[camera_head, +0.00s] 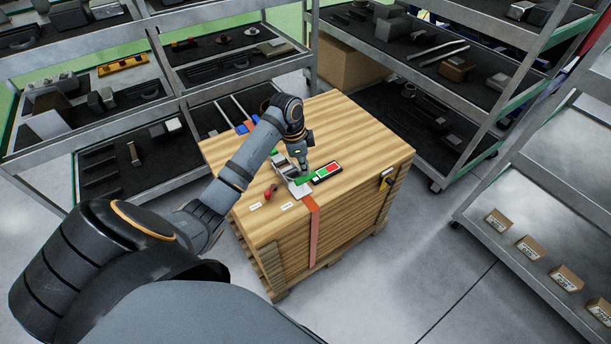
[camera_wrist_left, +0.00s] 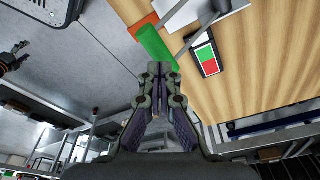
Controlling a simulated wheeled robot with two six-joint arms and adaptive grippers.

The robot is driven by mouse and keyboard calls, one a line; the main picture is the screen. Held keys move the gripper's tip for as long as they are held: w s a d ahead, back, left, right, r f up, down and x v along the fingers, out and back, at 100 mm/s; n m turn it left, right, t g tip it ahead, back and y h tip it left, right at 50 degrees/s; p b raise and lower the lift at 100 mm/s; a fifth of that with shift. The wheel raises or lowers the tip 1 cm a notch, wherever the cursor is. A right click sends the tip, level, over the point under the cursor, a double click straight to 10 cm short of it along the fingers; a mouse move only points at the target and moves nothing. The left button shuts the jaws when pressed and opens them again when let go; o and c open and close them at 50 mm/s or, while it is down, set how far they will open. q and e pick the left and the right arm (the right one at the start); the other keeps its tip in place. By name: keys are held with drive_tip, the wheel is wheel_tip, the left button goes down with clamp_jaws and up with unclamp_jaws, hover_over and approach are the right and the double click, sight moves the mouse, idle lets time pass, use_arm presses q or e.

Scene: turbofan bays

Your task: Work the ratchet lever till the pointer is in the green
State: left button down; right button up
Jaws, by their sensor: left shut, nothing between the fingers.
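A ratchet (camera_head: 291,174) with an orange strap (camera_head: 313,222) lies on top of a wooden crate. Its lever has a green handle (camera_wrist_left: 157,46), which also shows in the head view (camera_head: 305,179). Beside it lies a black gauge (camera_head: 327,172) with green, red and white fields, seen too in the wrist view (camera_wrist_left: 207,56); I cannot make out its pointer. My left gripper (camera_head: 303,172) is shut and empty, close to the green handle. In the wrist view its fingertips (camera_wrist_left: 160,70) meet just below the handle's end; whether they touch it is unclear.
The crate top (camera_head: 359,137) is clear at the back and right. A red knob (camera_head: 270,192) and small labels lie left of the ratchet. Loaded shelving stands behind and on both sides. A dark jointed part (camera_wrist_left: 12,58), probably my right gripper, shows at the wrist view's left edge.

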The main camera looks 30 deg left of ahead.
use_arm(q)
drive_tip(key=shift+f, duration=0.1)
drive_tip(key=shift+s+f+b, duration=0.1)
drive_tip(key=shift+f+b, duration=1.55)
drive_tip(key=shift+f, duration=3)
wheel_tip(320, 180, up, 11)
drive_tip(key=p, duration=1.2)
drive_tip(key=shift+f, duration=0.3)
